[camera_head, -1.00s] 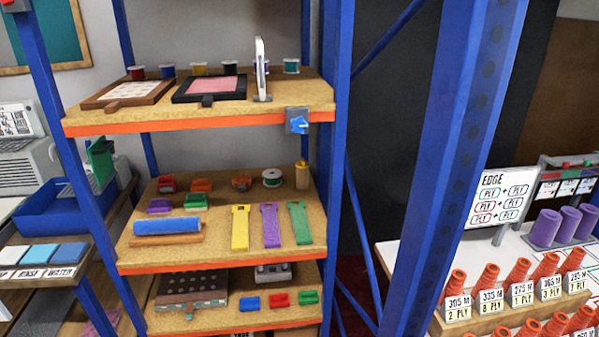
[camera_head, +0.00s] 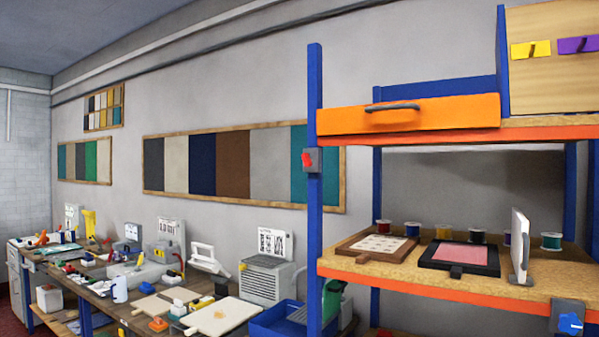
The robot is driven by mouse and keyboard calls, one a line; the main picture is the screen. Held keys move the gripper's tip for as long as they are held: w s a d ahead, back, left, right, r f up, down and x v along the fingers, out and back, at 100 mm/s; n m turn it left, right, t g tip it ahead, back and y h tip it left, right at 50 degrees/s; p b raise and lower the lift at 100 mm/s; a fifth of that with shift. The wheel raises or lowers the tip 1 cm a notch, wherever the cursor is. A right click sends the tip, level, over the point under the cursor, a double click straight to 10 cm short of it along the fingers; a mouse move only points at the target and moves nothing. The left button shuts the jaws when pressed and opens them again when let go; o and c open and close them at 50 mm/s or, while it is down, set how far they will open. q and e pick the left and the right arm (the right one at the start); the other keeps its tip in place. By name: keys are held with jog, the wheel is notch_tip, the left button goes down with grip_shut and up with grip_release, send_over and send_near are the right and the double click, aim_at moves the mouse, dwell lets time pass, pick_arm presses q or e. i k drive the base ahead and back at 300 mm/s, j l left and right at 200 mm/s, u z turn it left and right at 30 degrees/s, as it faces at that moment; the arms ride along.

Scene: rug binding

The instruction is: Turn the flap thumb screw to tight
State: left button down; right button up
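An orange flap (camera_head: 410,116) with a dark bar handle closes the front of a bay at the top of the blue-post shelf rack. A small red knob on a grey plate (camera_head: 313,160) sits on the rack's left post, just below the flap's left end. A blue star-shaped knob (camera_head: 570,322) on a grey bracket is at the right of the lower shelf's front edge. I cannot tell from the picture which knob is the flap thumb screw, or how tight either is. Neither of my grippers is in view.
The lower shelf (camera_head: 400,279) holds two framed screens, several thread spools and an upright white plate with a handle. A wooden box (camera_head: 555,70) with coloured tags stands at top right. A cluttered workbench (camera_head: 150,300) runs along the wall at left.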

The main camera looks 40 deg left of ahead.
aim_at(307, 160)
jog(key=u, duration=1.15)
